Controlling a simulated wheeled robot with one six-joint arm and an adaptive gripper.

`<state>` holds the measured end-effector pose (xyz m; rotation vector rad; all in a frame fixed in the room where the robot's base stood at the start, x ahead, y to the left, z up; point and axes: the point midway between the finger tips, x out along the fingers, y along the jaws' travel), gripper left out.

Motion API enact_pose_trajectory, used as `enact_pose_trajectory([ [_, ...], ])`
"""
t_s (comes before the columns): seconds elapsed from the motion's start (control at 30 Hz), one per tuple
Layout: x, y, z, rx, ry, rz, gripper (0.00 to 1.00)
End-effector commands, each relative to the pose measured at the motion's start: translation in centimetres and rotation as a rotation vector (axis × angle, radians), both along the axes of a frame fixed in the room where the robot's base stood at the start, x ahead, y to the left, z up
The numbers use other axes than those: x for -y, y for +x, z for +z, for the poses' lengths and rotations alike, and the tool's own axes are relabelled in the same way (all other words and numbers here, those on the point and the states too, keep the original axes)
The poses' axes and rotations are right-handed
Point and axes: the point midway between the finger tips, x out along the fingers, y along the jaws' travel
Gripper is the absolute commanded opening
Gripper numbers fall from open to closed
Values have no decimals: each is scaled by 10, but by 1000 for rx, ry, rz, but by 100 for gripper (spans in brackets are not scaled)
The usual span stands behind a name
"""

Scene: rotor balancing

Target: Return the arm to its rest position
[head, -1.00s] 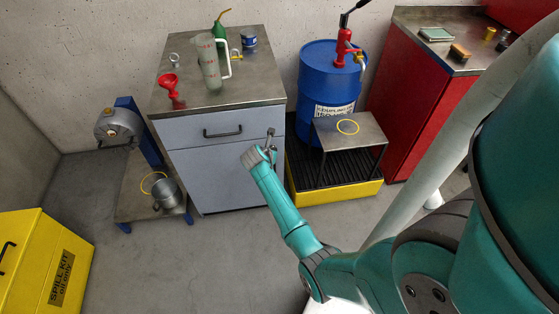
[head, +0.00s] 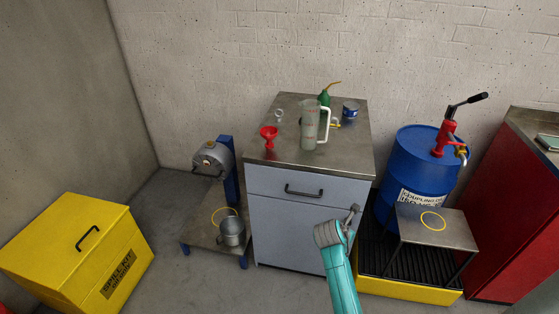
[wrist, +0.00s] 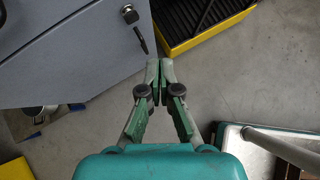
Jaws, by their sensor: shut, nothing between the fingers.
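My gripper (head: 327,235) shows in the head view at the end of my teal arm, in front of the lower right part of the grey-blue cabinet (head: 285,225). In the wrist view my gripper (wrist: 159,68) is shut, with its fingertips together and nothing between them. The cabinet's door handle (wrist: 134,24) lies just ahead of the fingertips in the wrist view, apart from them in the picture. Most of my arm is outside the head view.
A blue drum (head: 412,170) with a red pump and a small metal stand (head: 425,232) are on a yellow spill tray (head: 410,291) at right. A red cabinet (head: 510,225) is beyond. A yellow spill-kit box (head: 75,250) stands at left.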

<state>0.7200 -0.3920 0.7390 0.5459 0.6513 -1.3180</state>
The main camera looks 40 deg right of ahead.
Motion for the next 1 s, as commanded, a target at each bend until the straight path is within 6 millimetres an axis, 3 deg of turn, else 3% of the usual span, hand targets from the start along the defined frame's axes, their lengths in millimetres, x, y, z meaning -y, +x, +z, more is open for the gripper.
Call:
enact_pose_trajectory([
  [0.17, -3, -1, -3, 8, 2, 0, 0],
  [0.27, -18, -4, -13, 56, 11, -2, 0],
  [0.37, -45, -9, -28, 155, 36, -8, 0],
  [0.63, -142, -40, -61, 520, 189, -61, 0],
  [0.83, -210, -76, -65, 771, 367, -130, 0],
  [1.0, -261, -112, -55, 961, 554, -214, 0],
])
